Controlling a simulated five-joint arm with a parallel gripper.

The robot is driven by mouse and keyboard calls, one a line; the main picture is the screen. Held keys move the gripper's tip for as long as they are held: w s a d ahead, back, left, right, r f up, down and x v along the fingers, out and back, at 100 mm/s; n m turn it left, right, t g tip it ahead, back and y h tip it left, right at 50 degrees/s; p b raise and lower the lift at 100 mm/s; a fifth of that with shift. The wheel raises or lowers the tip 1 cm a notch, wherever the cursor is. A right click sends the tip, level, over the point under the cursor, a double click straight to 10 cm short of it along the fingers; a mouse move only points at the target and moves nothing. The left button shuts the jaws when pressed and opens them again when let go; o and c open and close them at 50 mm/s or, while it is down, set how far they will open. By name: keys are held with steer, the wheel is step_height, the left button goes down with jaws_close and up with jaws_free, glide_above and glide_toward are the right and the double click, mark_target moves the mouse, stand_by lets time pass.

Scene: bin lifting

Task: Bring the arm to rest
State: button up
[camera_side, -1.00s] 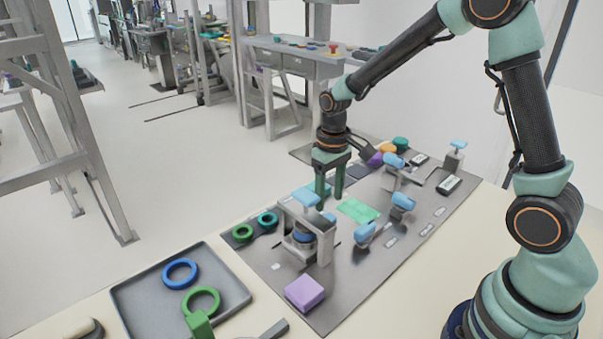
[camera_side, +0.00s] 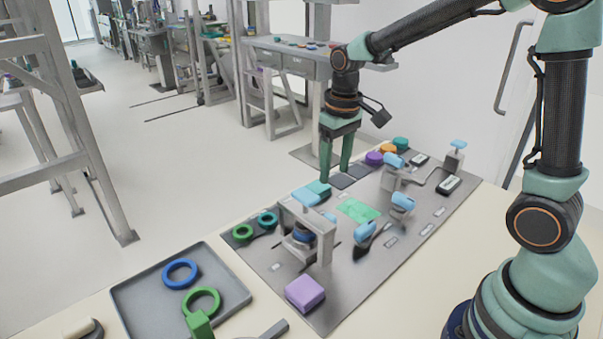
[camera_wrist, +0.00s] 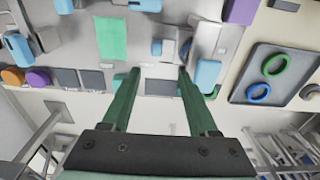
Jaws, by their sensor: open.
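My gripper (camera_side: 335,176) is open and empty, with two green fingers pointing down above the far edge of the grey work board (camera_side: 350,285). In the wrist view its fingers (camera_wrist: 157,72) stand apart with no object between them. Its fingertips are near a light blue block (camera_side: 318,190) on the board. Whether the tips touch the board cannot be told, but they look raised above it.
A grey stand (camera_side: 322,245), several light blue handles, a green patch (camera_side: 358,210) and a purple block (camera_side: 305,293) are on the board. A tray (camera_side: 232,312) with a blue ring (camera_side: 180,273) and a green ring (camera_side: 203,300) lies to the left. Pale table shows around.

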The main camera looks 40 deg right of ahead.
steer(key=s+a+r+t, duration=0.1)
steer(key=s+r+t, duration=0.3)
steer(key=s+r, duration=0.3)
steer(key=shift+s+r+t, duration=0.4)
steer(key=shift+s, duration=1.5)
